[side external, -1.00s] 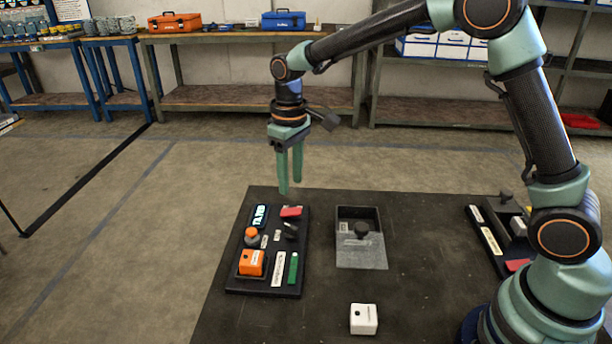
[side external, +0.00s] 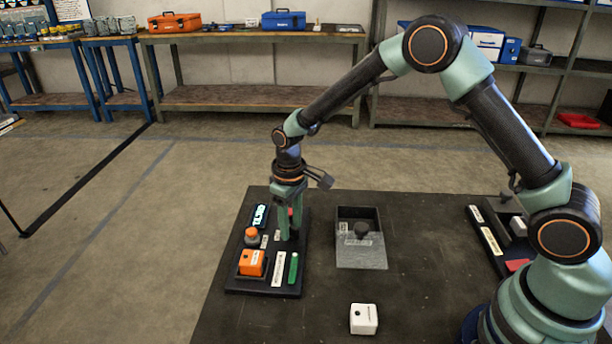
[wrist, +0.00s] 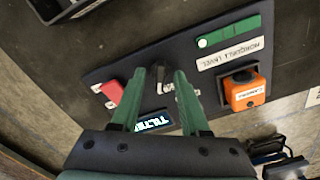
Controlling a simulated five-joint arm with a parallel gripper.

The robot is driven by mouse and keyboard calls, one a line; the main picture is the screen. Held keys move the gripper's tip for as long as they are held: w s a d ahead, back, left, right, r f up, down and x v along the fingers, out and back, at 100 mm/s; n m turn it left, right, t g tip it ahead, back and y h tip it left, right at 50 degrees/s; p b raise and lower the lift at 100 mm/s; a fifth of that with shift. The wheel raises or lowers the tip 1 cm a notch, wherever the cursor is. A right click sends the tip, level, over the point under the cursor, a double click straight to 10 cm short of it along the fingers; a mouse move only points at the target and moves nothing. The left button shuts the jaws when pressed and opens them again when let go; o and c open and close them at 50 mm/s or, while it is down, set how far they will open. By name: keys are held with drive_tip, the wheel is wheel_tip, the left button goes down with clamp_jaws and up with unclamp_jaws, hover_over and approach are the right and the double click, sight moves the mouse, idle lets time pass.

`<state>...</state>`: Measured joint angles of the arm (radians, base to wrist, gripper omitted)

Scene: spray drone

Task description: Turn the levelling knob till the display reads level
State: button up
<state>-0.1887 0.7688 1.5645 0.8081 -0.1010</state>
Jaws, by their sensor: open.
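The control panel (side external: 262,286) lies on the left of the dark table, and its lit display (side external: 260,216) reads "TILTED" in the wrist view (wrist: 153,122). My gripper (side external: 290,238) points straight down over the panel, open. In the wrist view its two green fingers (wrist: 159,74) stand apart, with a small dark part, seemingly the levelling knob (wrist: 160,76), between their tips. I cannot tell whether either finger touches it. In the side view the fingers hide the knob.
Near my fingers are a red part (wrist: 108,97), an orange block (wrist: 244,90) and a green bar (wrist: 228,31). A grey tray (side external: 361,257) and white cube (side external: 364,319) lie to the right, with clear table between.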

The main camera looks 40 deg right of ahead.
drive_tip(key=shift+f, duration=0.1)
clamp_jaws()
drive_tip(key=shift+m, duration=3.1)
unclamp_jaws()
